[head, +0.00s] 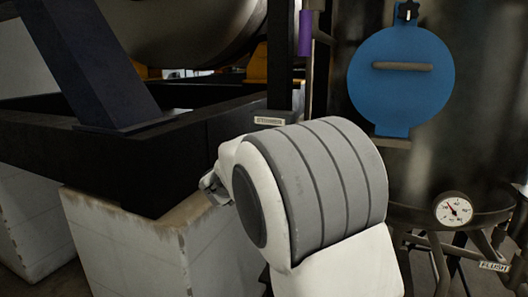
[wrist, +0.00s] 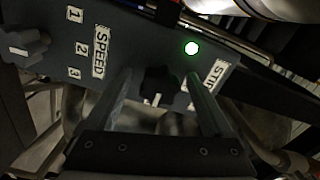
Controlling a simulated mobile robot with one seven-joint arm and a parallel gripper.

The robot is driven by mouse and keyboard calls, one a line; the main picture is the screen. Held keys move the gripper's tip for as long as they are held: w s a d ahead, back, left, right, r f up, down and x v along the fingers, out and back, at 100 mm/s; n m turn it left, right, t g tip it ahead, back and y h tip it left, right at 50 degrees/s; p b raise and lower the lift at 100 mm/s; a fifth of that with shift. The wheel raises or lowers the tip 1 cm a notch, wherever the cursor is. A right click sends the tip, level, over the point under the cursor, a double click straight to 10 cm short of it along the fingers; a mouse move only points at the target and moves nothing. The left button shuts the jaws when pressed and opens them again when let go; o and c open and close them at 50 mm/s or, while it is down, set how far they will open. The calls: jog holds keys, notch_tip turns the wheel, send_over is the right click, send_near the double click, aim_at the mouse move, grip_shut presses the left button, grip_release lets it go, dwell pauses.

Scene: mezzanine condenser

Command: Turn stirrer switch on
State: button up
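The stirrer switch (wrist: 158,85) is a dark knob with a pale pointer mark, on a dark panel in the wrist view. A partly covered label (wrist: 217,72) beside it begins with "STI". In the head view my arm hides the panel and most of the gripper.
A second knob (wrist: 24,48) sits at the panel's left, near a "SPEED" label (wrist: 99,50) and numbers. In the head view, a dark beam frame (head: 180,150) rests on a pale block (head: 140,250). A vessel with a blue round cover (head: 400,85) and a gauge (head: 454,210) stands right.

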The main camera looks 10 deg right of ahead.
jog(key=shift+s, duration=0.1)
jog(key=p+v, duration=0.1)
jog(key=v, duration=1.6)
jog(key=shift+p, duration=0.3)
jog(key=shift+s+a, duration=0.1)
